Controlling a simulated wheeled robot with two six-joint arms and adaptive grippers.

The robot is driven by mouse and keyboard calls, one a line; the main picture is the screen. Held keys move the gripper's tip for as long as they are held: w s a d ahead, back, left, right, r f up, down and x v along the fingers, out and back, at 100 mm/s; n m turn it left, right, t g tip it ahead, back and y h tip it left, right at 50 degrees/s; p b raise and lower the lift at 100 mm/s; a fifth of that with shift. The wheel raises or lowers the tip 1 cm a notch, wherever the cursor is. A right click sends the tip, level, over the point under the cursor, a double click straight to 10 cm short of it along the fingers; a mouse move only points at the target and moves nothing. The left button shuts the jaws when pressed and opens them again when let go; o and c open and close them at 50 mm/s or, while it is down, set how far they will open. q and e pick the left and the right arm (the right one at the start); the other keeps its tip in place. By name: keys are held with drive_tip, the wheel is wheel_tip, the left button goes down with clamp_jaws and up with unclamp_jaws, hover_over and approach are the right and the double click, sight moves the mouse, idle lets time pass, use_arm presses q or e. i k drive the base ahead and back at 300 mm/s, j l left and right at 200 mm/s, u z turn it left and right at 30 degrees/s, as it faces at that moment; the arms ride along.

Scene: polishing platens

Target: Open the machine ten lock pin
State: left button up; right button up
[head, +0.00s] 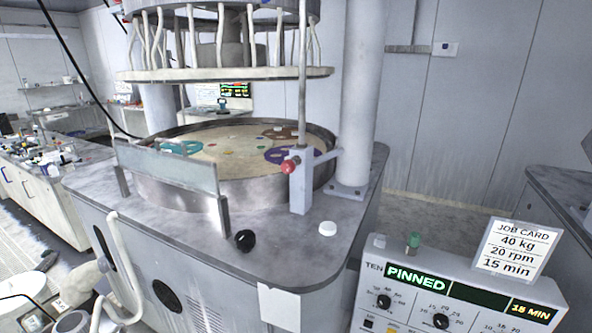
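The machine ten lock pin has a red knob (288,166) on the side of a grey post (302,186) at the right front of the round platen tub (180,190). A thin vertical rod (302,80) rises above the post toward the raised upper plate (230,74). The control box marked TEN (390,305) shows green PINNED on its display (415,278). Neither gripper can be made out in the head view, and nothing is seen touching the red knob.
A black knob (245,240) and a white round cap (327,229) sit on the machine's grey top. A clear guard (168,167) stands before the tub. A job card (516,248) and a green-topped button (413,240) are on the control box. A thick white column (360,90) rises behind the post.

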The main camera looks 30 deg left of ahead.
sight(287, 165)
drive_tip(key=j+u, duration=0.1)
drive_tip(key=u, duration=0.3)
drive_tip(key=j+u, duration=0.1)
drive_tip(key=u, duration=0.3)
drive_tip(key=j+u, duration=0.1)
drive_tip(key=u, duration=0.35)
drive_tip(key=j+u, duration=0.1)
drive_tip(key=u, duration=0.3)
drive_tip(key=i+j, duration=0.1)
drive_tip(key=j, duration=0.3)
